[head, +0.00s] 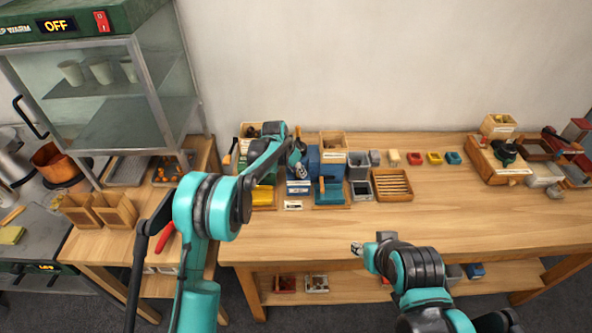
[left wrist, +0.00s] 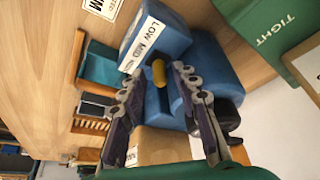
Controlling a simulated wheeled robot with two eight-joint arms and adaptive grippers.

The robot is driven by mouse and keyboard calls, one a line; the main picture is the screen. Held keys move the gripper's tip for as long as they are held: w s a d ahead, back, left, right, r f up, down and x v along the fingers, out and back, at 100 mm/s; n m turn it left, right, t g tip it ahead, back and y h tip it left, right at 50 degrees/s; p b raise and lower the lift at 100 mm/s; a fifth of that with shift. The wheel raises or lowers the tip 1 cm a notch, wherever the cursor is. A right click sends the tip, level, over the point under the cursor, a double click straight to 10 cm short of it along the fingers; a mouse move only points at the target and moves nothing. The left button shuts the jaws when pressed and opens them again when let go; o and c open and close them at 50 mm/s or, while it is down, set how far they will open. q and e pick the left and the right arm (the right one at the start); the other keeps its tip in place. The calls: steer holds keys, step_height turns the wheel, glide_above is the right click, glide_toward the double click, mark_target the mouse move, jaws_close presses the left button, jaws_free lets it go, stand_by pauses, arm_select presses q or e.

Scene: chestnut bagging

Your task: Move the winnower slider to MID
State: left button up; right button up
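The blue winnower (head: 327,160) stands on the wooden bench, partly behind my left arm in the head view. In the left wrist view its blue body (left wrist: 170,38) carries a white label reading LOW, MID and a third word partly hidden by a finger. The yellow slider knob (left wrist: 159,72) sits near the label's third-word end, beyond MID. My left gripper (left wrist: 156,74) is open, one finger on each side of the knob; contact is not visible. It also shows in the head view (head: 300,167). My right gripper (head: 357,248) is near the bench's front edge, its fingers too small to judge.
A green box marked TIGHT (left wrist: 275,25) is close by in the left wrist view. A slatted wooden tray (head: 393,184) and grey bins (head: 359,165) stand right of the winnower. The bench front (head: 440,230) is clear. A glass warming cabinet (head: 105,100) stands left.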

arm_select(q)
steer(key=v, duration=0.8)
stand_by(0.4)
